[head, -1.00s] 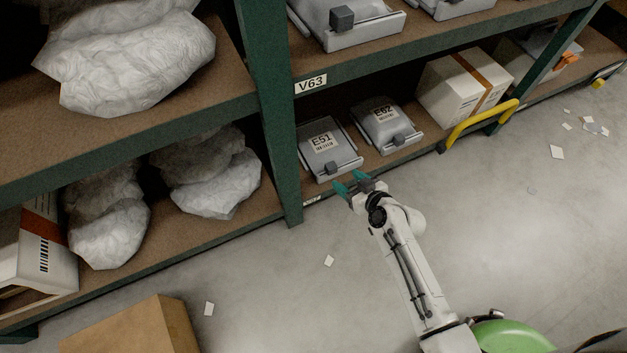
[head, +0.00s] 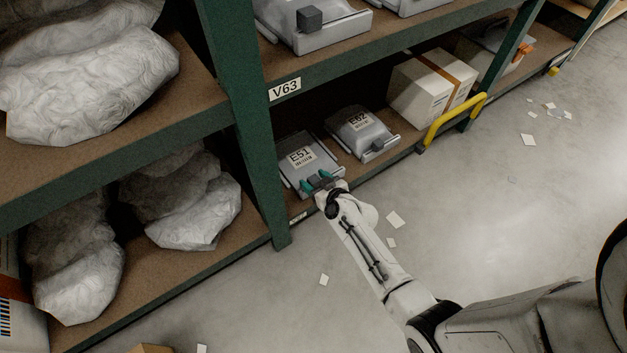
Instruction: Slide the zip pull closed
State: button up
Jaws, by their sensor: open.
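A grey pouch labelled E51 (head: 299,158) lies on a tray on the lower shelf. A second grey pouch labelled E62 (head: 356,124) lies beside it to the right, with a dark block-like pull (head: 377,145) at its front edge. My gripper (head: 316,181) is at the front edge of the E51 pouch, its teal fingertips apart. A dark block, seemingly the E51 zip pull (head: 315,183), shows between the fingertips. I cannot tell whether the fingers touch it. The zip line itself is too small to make out.
A green rack post (head: 250,150) stands left of the E51 tray. The upper shelf with the V63 label (head: 285,90) overhangs it. A yellow guard rail (head: 455,121) and a white carton (head: 425,90) are to the right. The floor holds paper scraps.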

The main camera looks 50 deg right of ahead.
jog(key=shift+w+d+f, duration=0.15)
jog(key=shift+w+f, duration=0.05)
jog(key=shift+w, duration=0.25)
grip_shut()
dwell(0.4)
